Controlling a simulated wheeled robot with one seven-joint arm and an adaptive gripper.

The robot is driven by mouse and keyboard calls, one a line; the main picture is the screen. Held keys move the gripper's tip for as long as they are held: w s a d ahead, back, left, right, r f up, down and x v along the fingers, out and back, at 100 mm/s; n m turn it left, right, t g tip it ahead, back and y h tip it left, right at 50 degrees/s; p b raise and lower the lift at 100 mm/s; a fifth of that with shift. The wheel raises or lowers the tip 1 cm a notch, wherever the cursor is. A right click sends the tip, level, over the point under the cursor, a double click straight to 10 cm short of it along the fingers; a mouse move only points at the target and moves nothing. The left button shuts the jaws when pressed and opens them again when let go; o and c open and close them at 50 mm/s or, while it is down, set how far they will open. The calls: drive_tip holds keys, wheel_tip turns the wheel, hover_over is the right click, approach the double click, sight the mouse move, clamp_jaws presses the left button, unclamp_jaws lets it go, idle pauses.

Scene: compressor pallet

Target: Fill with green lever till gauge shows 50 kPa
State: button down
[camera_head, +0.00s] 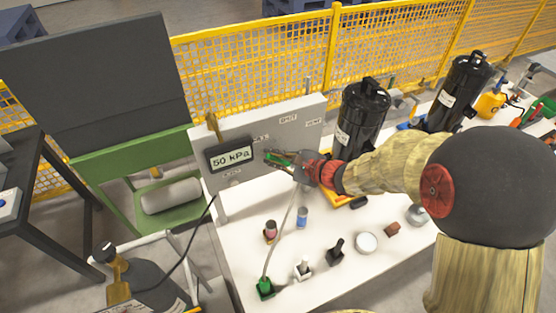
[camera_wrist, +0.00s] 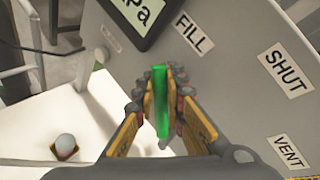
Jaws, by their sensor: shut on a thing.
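The gauge (camera_head: 231,156) on the grey panel (camera_head: 292,117) reads 50 kPa in the head view. Only its corner (camera_wrist: 133,17) shows in the wrist view, with "Pa" visible. The green lever (camera_head: 279,158) is beside the gauge, to its right. In the wrist view the green lever (camera_wrist: 161,112) stands between the two fingers, near the FILL label (camera_wrist: 194,33). My gripper (camera_head: 284,161) is shut on the green lever; its fingers (camera_wrist: 161,85) press on both sides. The SHUT label (camera_wrist: 286,69) and the VENT label (camera_wrist: 288,152) are to the right on the panel.
The white table (camera_head: 240,254) holds several small items, including a white round lid (camera_head: 366,243) and a green fitting (camera_head: 265,287). Two black compressors (camera_head: 361,120) (camera_head: 458,92) stand behind. A gas cylinder (camera_head: 122,279) is at the lower left. Yellow mesh fencing (camera_head: 260,58) runs behind.

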drive_tip(key=shift+s+a+f+n+h+b, duration=0.2)
drive_tip(key=shift+a+f+n+h+b, duration=0.25)
drive_tip(key=shift+b, duration=0.4)
drive_tip(key=c, duration=1.8)
unclamp_jaws()
drive_tip(key=shift+c, duration=0.2)
drive_tip(key=v, duration=1.2)
